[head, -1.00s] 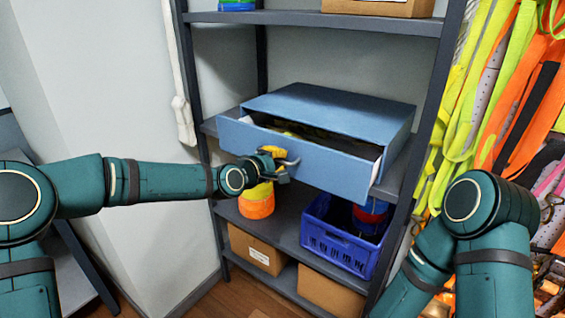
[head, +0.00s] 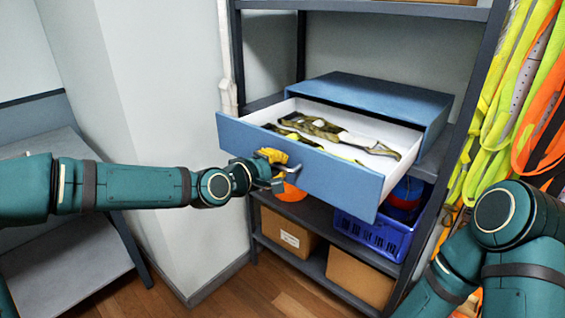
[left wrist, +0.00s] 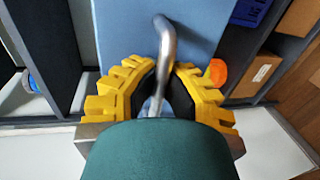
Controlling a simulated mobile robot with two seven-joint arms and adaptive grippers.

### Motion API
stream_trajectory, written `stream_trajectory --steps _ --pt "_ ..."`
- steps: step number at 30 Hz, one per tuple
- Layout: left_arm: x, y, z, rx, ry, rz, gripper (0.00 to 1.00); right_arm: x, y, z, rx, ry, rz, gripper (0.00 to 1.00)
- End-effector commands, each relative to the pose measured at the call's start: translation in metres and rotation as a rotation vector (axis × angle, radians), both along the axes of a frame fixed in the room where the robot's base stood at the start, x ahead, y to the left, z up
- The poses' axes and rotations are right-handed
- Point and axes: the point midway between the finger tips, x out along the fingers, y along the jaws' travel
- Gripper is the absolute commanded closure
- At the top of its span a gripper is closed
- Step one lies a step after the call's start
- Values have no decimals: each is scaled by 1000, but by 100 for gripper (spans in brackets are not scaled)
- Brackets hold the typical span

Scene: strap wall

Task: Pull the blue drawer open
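The blue drawer (head: 340,184) stands well out of its blue cabinet (head: 372,100) on the shelf. Its white inside shows, with olive and yellow straps (head: 325,130) lying in it. My left gripper (head: 276,168) is at the drawer's front. In the left wrist view its yellow fingers (left wrist: 160,75) are shut around the bent metal handle (left wrist: 166,40), with the blue front (left wrist: 215,20) beyond. The fingers hide part of the handle in the head view. My right arm shows at the lower right, but its gripper is out of view.
Below the drawer are a blue crate (head: 375,235), an orange round thing (head: 291,193) and cardboard boxes (head: 360,276). Bright straps (head: 500,110) hang at the right. A grey shelf or bench (head: 60,215) stands at the left.

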Motion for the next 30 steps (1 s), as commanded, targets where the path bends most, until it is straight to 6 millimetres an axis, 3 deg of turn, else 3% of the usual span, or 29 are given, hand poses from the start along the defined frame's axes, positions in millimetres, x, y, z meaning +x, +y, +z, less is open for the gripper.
stream_trajectory --steps 13,16,17,30 --pt "-1 0 4 -2 -8 1 100 0 0 0 0 0 0 0" --pt "-1 0 3 -2 -7 2 66 0 0 0 0 0 0 0" --pt "-1 1 3 -2 -7 1 59 0 0 0 0 0 0 0" --pt "-5 5 2 -2 -2 3 59 0 0 0 0 0 0 0"
